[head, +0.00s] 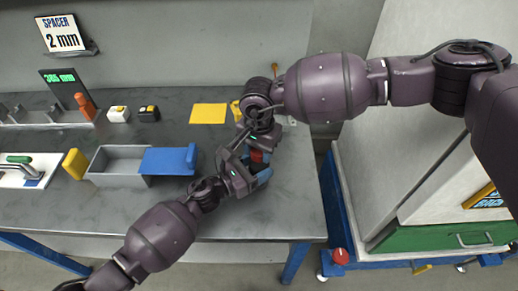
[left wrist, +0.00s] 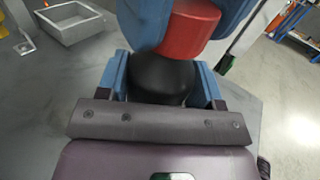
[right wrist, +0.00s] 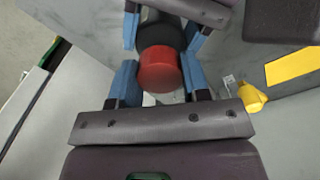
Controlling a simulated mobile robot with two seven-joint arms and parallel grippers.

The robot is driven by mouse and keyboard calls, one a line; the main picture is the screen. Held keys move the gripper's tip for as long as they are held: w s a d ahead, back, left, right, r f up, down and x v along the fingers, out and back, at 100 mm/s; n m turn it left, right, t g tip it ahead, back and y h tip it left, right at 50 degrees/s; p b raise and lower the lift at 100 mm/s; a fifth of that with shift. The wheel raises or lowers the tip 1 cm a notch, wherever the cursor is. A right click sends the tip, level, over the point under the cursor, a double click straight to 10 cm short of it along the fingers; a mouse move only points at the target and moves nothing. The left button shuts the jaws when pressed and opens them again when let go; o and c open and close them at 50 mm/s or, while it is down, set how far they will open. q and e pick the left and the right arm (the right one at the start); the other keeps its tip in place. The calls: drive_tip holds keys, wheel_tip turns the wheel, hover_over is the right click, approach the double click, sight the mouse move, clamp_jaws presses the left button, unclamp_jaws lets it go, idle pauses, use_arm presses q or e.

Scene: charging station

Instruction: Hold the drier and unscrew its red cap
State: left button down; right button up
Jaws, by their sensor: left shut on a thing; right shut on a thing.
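The drier has a black body (left wrist: 160,78) and a red cap (right wrist: 158,70). In the left wrist view the black body sits between the blue fingers of my left gripper (left wrist: 163,85), which is shut on it. The red cap (left wrist: 188,30) lies between the blue fingers of my right gripper (right wrist: 158,82), which is shut on it. In the head view my left gripper (head: 255,178) and my right gripper (head: 262,150) meet near the table's right end. Only a little of the red cap (head: 257,156) shows there; most of the drier is hidden.
A yellow sheet (head: 208,113) lies at the back. A yellow object (right wrist: 252,98) is near the right gripper. A cabinet (head: 430,150) stands right of the table.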

drive_tip(key=n, duration=0.3)
drive_tip(key=shift+n, duration=0.4)
drive_tip(key=shift+r, duration=0.6)
drive_tip(key=shift+r, duration=0.35)
drive_tip(key=shift+r, duration=0.25)
drive_tip(key=shift+r, duration=1.95)
use_arm(q)
drive_tip(key=shift+c, duration=0.9)
unclamp_jaws()
drive_tip(key=shift+a, duration=0.1)
